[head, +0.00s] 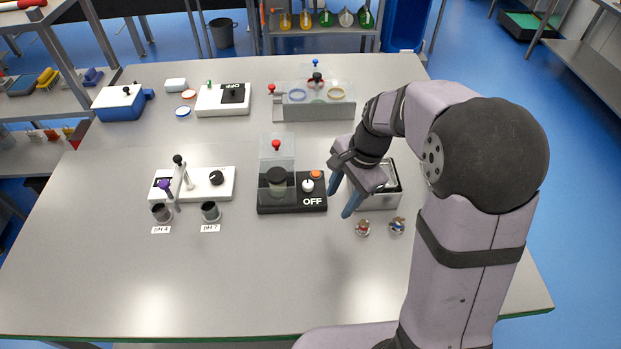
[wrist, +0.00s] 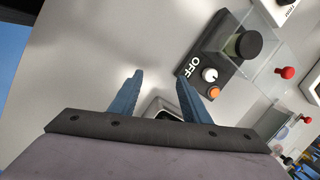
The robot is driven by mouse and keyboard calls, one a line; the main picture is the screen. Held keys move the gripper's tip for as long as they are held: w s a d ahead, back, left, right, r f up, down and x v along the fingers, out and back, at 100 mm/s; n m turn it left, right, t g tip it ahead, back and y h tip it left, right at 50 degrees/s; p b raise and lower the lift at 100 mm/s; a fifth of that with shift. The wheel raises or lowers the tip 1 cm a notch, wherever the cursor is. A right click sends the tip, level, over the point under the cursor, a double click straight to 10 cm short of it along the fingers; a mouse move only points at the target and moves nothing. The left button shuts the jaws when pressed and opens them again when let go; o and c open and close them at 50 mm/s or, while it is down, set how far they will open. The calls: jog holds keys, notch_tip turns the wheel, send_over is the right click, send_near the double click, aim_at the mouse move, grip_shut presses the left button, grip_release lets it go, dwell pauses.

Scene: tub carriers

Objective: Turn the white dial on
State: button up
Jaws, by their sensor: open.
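The white dial (head: 308,185) is a small round knob on a black device base (head: 290,206), above the white word OFF. An orange button (head: 316,174) is just behind it. In the wrist view the white dial (wrist: 210,75) is beyond the right fingertip, with the orange button (wrist: 214,92) beside it. My gripper (head: 339,200) has blue fingers, open and empty, to the right of the black base in the head view. In the wrist view my gripper (wrist: 162,80) shows its two fingers apart, with nothing between them. The fingers appear clear of the dial.
A clear cover with a red knob (head: 276,145) stands on the black base, over a dark cylinder. A metal box (head: 380,200) is under my wrist, with two small jars (head: 363,228) in front. A white device (head: 218,190) stands left.

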aim_at(308, 184)
jog(key=w+a+m+y, duration=0.2)
jog(key=w+a+m, duration=0.2)
jog(key=w+m, duration=0.5)
jog(key=shift+n+t, duration=0.3)
jog(key=shift+t, duration=0.1)
jog(key=shift+w+p+x, duration=0.2)
jog(key=shift+p+x, duration=0.2)
jog(key=shift+x, duration=0.8)
jog(key=shift+w+p+x, duration=0.2)
jog(key=shift+p+x, duration=0.2)
jog(key=shift+x, duration=0.8)
jog(key=shift+w+p+x, duration=0.25)
jog(key=shift+p+x, duration=0.15)
jog(key=shift+x, duration=0.8)
jog(key=shift+d, duration=0.15)
jog(key=c, duration=1)
